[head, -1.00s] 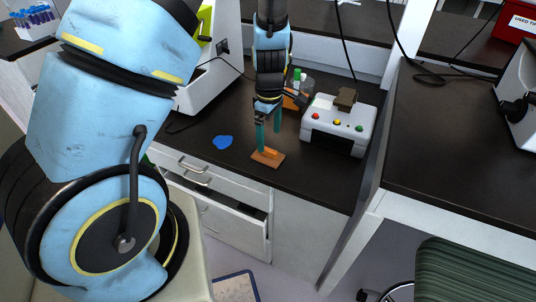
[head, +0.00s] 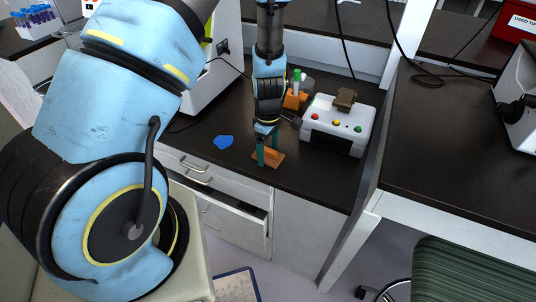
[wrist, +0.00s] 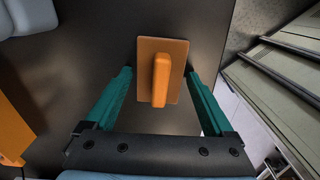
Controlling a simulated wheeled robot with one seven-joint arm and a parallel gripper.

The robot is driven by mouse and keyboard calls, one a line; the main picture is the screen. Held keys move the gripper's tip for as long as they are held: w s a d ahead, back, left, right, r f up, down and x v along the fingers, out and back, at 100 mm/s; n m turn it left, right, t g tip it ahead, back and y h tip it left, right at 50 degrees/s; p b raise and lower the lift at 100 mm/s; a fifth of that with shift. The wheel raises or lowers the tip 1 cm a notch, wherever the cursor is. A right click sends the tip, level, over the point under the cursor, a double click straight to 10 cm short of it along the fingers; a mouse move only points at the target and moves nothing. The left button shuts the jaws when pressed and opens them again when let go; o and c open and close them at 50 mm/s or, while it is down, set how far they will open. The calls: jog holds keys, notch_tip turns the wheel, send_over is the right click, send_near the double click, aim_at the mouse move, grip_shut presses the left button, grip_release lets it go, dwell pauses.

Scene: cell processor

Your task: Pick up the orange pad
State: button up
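The orange pad (wrist: 161,78) is a flat brown-orange plate with a raised orange handle bar, seen in the wrist view between my fingers. In the head view the orange pad (head: 268,158) lies on the dark bench top near its front edge. My gripper (head: 268,156) points down over it, with its green fingers spread. In the wrist view my gripper (wrist: 160,78) is open, one finger on each side of the pad, with gaps between the fingers and the handle. I cannot tell whether the fingertips touch the bench.
A white device (head: 338,124) with coloured buttons stands right of my gripper. An orange holder (head: 294,98) with a green-capped tube is behind. A blue piece (head: 223,142) lies to the left. An open drawer (head: 230,204) sticks out below the bench edge.

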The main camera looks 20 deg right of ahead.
aim_at(268, 149)
jog(key=c, duration=1)
notch_tip(268, 149, up, 10)
jog(key=shift+r+b, duration=0.1)
jog(key=shift+b, duration=0.6)
jog(key=o, duration=0.8)
grip_shut()
